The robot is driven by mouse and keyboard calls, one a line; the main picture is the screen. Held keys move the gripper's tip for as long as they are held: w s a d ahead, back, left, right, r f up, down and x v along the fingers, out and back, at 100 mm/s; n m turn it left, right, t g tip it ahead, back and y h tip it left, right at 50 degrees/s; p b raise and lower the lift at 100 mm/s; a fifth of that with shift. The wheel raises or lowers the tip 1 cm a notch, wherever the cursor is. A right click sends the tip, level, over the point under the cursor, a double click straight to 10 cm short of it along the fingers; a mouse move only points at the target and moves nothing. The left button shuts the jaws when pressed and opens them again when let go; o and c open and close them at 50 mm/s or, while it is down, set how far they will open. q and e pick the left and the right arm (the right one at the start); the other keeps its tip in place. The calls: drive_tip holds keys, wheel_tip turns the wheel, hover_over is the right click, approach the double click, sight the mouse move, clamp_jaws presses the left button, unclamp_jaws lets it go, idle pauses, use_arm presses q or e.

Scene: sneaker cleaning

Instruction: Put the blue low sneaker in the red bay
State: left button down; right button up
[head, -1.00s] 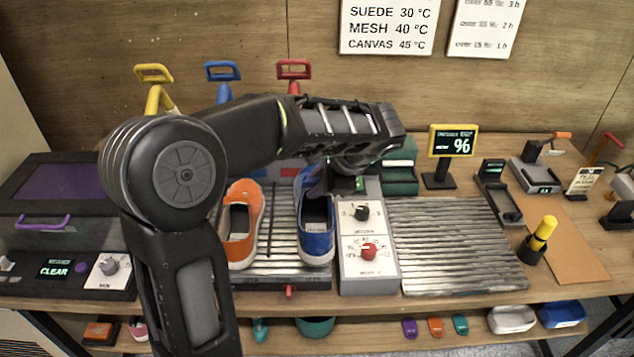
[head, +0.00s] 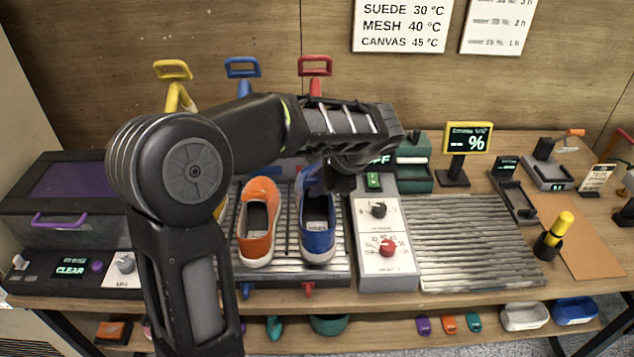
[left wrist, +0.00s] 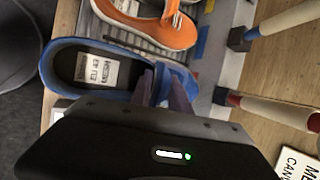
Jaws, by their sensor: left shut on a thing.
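The blue low sneaker (head: 318,238) is at the right side of the slatted rack, heel toward me, beside an orange sneaker (head: 257,228). My left gripper (head: 322,180) is shut on its front part; the arm hides the toe. In the left wrist view the fingers (left wrist: 168,88) grip the blue sneaker (left wrist: 62,62). The red bay has a red lever (head: 315,66) behind and a red tab (head: 308,289) in front. The sneaker is in line with that tab. I cannot tell if its sole touches the slats. My right gripper is not in view.
A control box (head: 382,250) with knobs stands close to the right of the sneaker. An empty ribbed mat (head: 470,240) lies farther right. A blue lever (head: 242,68) and a yellow lever (head: 173,70) stand behind. A purple-lidded box (head: 70,185) is at left.

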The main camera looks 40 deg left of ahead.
sight(312, 199)
use_arm(q)
drive_tip(key=f, duration=0.1)
drive_tip(key=w+a+f+b, duration=0.1)
drive_tip(key=w+f+b, duration=0.1)
drive_tip(key=shift+a+f, duration=0.25)
drive_tip(key=shift+f, duration=0.05)
drive_tip(key=shift+s+f+b, duration=0.1)
drive_tip(key=shift+f+b, duration=0.35)
drive_tip(key=shift+f, duration=0.25)
drive_tip(key=shift+f+b, duration=0.35)
drive_tip(key=shift+f, duration=0.05)
drive_tip(key=c, duration=1.1)
unclamp_jaws()
drive_tip(key=shift+c, duration=0.2)
drive_tip(key=b+v, duration=0.1)
drive_tip(key=v, duration=0.7)
drive_tip(key=shift+f, duration=0.1)
